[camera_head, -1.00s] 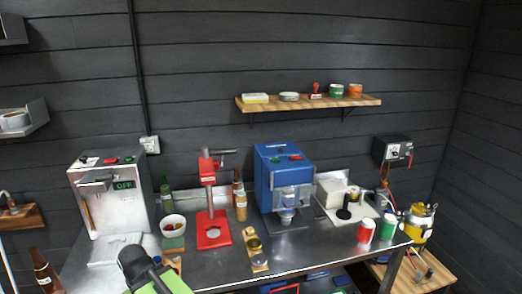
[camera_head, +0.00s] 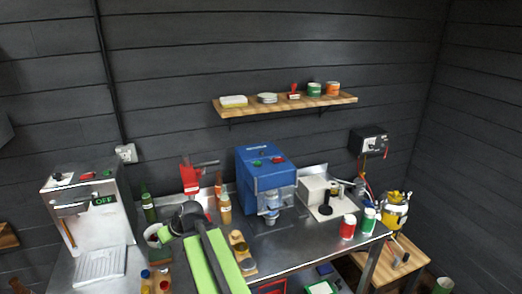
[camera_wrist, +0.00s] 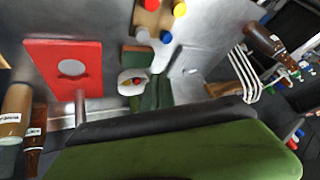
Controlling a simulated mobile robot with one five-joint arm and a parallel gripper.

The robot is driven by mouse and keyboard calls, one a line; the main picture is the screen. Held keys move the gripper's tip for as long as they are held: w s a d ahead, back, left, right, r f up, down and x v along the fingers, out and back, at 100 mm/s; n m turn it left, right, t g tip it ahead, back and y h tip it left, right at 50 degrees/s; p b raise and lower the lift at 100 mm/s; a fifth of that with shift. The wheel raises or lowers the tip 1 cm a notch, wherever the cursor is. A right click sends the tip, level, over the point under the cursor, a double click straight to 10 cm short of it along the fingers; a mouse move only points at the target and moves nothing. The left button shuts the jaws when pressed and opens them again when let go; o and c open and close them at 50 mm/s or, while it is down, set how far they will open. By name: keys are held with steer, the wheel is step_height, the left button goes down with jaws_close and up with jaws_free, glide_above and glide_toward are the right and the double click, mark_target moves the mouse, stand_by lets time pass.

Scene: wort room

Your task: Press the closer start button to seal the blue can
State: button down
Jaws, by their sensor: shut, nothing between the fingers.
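The blue closer (camera_head: 262,175) stands on the steel bench, right of the middle in the head view. On its sloped top are a green button (camera_head: 257,162) at left and a red button (camera_head: 278,160) at right. A can (camera_head: 270,217) sits low in the closer behind a clear guard; it looks pale blue and is partly hidden. My gripper (camera_head: 187,215) is shut and empty, left of the closer and apart from it, in front of the red capper. Its fingertips are hard to make out. The closer is not in the wrist view.
A red capper (camera_head: 190,179) with its red base (camera_wrist: 68,66), bottles and a bowl (camera_wrist: 133,82) stand near my arm. A wooden holder (camera_head: 241,252) lies before the closer. Red (camera_head: 348,226) and green cans (camera_head: 368,221) stand right. A shelf (camera_head: 285,104) hangs above.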

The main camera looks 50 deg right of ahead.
steer(key=s+d+r+m+t+h+p, duration=0.1)
steer(key=s+d+r+t+h+p, duration=0.1)
steer(key=d+r, duration=0.6)
steer(key=s+d+r+m+t+h+p, duration=0.15)
steer(key=d+r, duration=0.25)
steer(key=d, duration=0.8)
steer(key=s+d+r+m+t+h+p, duration=0.1)
steer(key=s+d+r+h, duration=0.2)
steer(key=s+d+r, duration=0.2)
steer(key=s+d+r+m+t+h+p, duration=0.1)
steer(key=s+d+r+m+h+p, duration=0.1)
steer(key=s+d+r, duration=0.3)
steer(key=s+d+h, duration=0.1)
steer(key=s+d, duration=0.3)
steer(key=d, duration=0.5)
steer(key=shift+h, duration=0.35)
